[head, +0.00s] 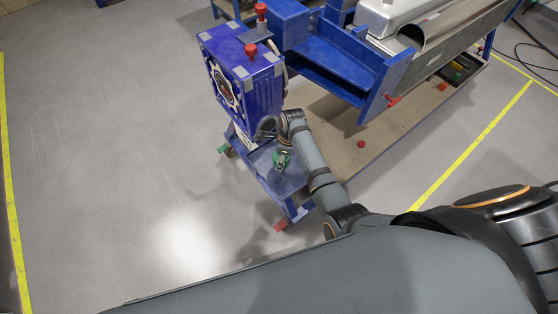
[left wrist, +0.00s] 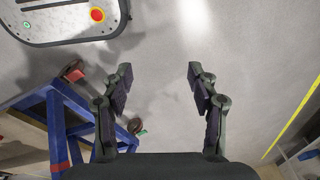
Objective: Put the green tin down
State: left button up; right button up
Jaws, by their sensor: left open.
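My left gripper (left wrist: 160,75) is open in the left wrist view. Its two dark fingers are apart, with only grey floor between them. In the head view a grey arm reaches up to a small dark gripper (head: 267,127) in front of the blue cart. I take this as my left one, and its fingers are too small to read there. I cannot make out a green tin for certain. A small green patch (head: 282,159) shows beside the arm over the cart's lower deck, too small to identify. My right gripper is not in view.
The blue cart (head: 270,182) has casters and carries a blue-purple gear housing (head: 245,80). Its blue frame (left wrist: 57,125) stands left of my fingers in the wrist view. A large blue jig (head: 325,60) is behind it. The floor to the left is clear.

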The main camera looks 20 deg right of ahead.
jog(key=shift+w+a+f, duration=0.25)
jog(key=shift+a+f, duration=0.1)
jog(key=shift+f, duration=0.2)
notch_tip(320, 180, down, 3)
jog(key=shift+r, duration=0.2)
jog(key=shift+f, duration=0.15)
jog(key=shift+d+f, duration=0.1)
pick_arm(q)
jog(key=shift+s+f, duration=0.2)
jog(key=shift+s, duration=0.8)
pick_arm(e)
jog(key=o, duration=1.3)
pick_arm(q)
jog(key=shift+s+f, duration=0.2)
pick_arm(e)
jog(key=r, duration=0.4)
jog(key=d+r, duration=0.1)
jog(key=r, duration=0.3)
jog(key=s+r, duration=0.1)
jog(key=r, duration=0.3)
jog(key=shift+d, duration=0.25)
